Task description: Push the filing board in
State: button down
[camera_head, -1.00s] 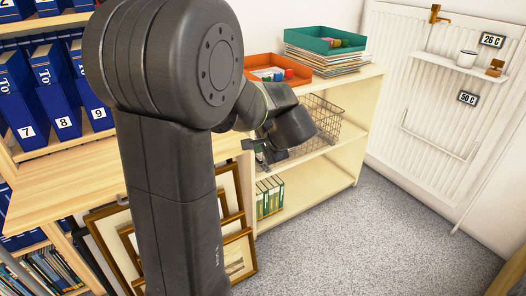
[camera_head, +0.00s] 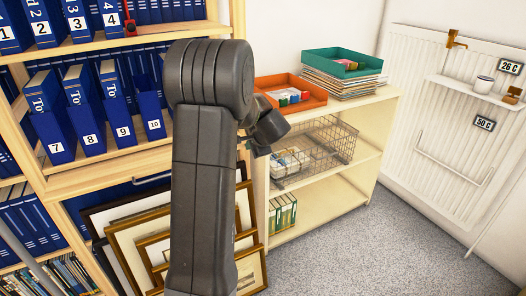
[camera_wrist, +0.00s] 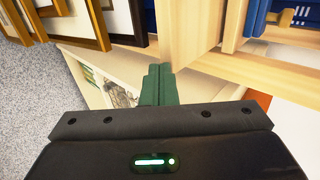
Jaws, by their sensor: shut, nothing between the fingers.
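The filing board (camera_head: 110,168) is a pale wooden board in the shelving unit, under the leaning blue files.
Framed prints (camera_head: 130,245) lean below the board. A low cream shelf (camera_head: 330,165) at the right carries an orange tray (camera_head: 292,97), a teal tray (camera_head: 343,62) and a wire basket (camera_head: 318,150). A white radiator (camera_head: 450,130) is on the far wall. Grey carpet (camera_head: 385,250) lies clear at the right.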

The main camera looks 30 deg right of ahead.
jog(key=w+p, duration=0.4)
jog(key=w, duration=0.8)
jog(key=shift+a+p, duration=0.2)
jog(key=shift+p, duration=0.1)
jog(key=shift+w+r, duration=0.15)
jog(key=shift+r, duration=0.05)
